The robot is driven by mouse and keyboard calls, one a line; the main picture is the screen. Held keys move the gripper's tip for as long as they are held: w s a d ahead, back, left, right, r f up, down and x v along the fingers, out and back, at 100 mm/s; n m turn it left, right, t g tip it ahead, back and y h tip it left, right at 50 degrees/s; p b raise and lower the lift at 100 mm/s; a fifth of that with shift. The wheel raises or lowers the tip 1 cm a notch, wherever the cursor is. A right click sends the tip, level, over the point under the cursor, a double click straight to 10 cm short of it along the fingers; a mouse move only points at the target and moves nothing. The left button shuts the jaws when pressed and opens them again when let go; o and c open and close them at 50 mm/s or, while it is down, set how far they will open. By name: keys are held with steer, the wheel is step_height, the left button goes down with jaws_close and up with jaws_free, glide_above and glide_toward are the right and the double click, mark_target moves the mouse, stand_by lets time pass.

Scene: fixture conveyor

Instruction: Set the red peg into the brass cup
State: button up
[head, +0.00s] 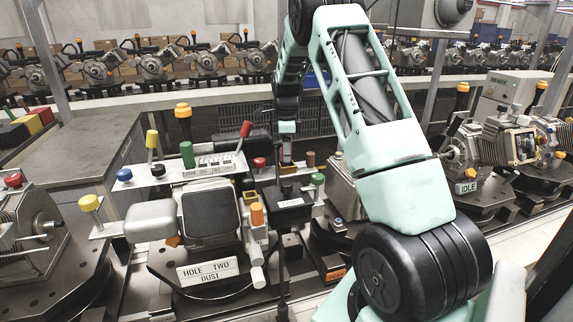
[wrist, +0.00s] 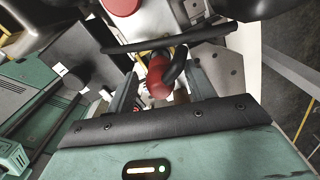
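A red rounded piece (wrist: 157,78), which looks like the red peg, shows in the wrist view between the two fingers of my gripper (wrist: 163,70). The fingers stand apart with a gap on each side of it, and a dark curved part crosses beside it. In the head view my gripper (head: 287,146) points down over the middle of the fixture, small and partly lost among the parts. I cannot tell the cup surely in the wrist view.
A red-handled lever (head: 245,129), a green knob (head: 187,155) and a red knob (head: 259,162) stand left of my gripper. A black box (head: 292,201) is below it. Free room around my gripper is tight.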

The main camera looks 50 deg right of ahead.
step_height(320, 180, up, 17)
steer(key=b, duration=0.4)
steer(key=shift+r, duration=0.2)
steer(key=s+a+f+n+b, duration=0.1)
steer(key=a+f+n, duration=0.2)
steer(key=a, duration=0.8)
steer(key=s+a+f+n+y+b, duration=0.1)
steer(key=a+f+n, duration=0.2)
steer(key=a+n, duration=0.5)
steer(key=s+a+f+n+b, duration=0.1)
steer(key=a+f+n, duration=0.3)
steer(key=a, duration=1.1)
steer(key=shift+s+n+b, duration=0.3)
steer(key=shift+n+b, duration=0.05)
steer(key=shift+n, duration=0.35)
steer(key=s+a+f+n+b, duration=0.1)
steer(key=s+a+f+n, duration=0.3)
steer(key=s, duration=0.5)
steer(key=s+a+f+n+b, duration=0.1)
steer(key=s+a+f+n, duration=0.3)
steer(key=s+a+n, duration=0.2)
steer(key=s+a+f+n+b, duration=0.1)
steer(key=s+a+f+n, duration=0.3)
steer(key=s+n, duration=0.4)
steer(key=s+a, duration=0.1)
steer(key=s, duration=0.3)
steer(key=shift+f+n, duration=0.3)
